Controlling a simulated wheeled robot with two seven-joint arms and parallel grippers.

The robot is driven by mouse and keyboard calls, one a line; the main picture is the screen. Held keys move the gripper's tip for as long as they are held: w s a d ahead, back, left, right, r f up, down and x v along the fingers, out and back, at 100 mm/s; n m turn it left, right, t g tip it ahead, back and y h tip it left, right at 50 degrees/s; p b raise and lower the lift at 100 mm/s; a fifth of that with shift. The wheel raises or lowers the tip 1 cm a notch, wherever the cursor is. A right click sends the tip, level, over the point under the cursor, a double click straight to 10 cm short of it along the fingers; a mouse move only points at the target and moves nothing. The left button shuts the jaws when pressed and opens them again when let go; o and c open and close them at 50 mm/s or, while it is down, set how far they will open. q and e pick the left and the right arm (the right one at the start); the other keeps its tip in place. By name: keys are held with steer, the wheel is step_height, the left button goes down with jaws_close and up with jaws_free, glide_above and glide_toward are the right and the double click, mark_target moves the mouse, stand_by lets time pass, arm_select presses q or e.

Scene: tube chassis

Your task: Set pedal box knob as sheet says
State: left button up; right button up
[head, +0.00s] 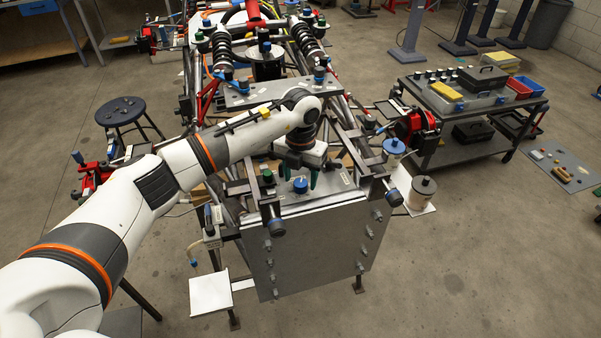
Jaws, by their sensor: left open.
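My left arm reaches in from the left to the front of the tube chassis (233,200). My left gripper (299,175) is open and points down, with a dark green fingertip on each side. A blue knob (301,186) sits on the flat grey top of the front box, just below and between the fingertips in the picture. I cannot tell whether the fingers touch it. Its pointer and marks are too small to read. A small pale label (345,178) is right of the knob. A white sheet or plate (210,295) is at the lower left, with no readable writing.
Bars and dark clamps flank the box top, close to the gripper. A trolley (470,105) with cases and bins stands at the right. A dark stool (123,110) is at the left. A lidded pot (422,190) stands right of the chassis. The floor at lower right is clear.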

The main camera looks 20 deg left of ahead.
arm_select(q)
steer(key=shift+s+f, duration=0.1)
steer(key=shift+f, duration=0.35)
steer(key=c, duration=1)
arm_select(e)
steer(key=shift+w+a+r, duration=0.1)
steer(key=shift+a+r, duration=0.05)
steer(key=shift+a, duration=0.25)
arm_select(q)
steer(key=shift+f, duration=0.1)
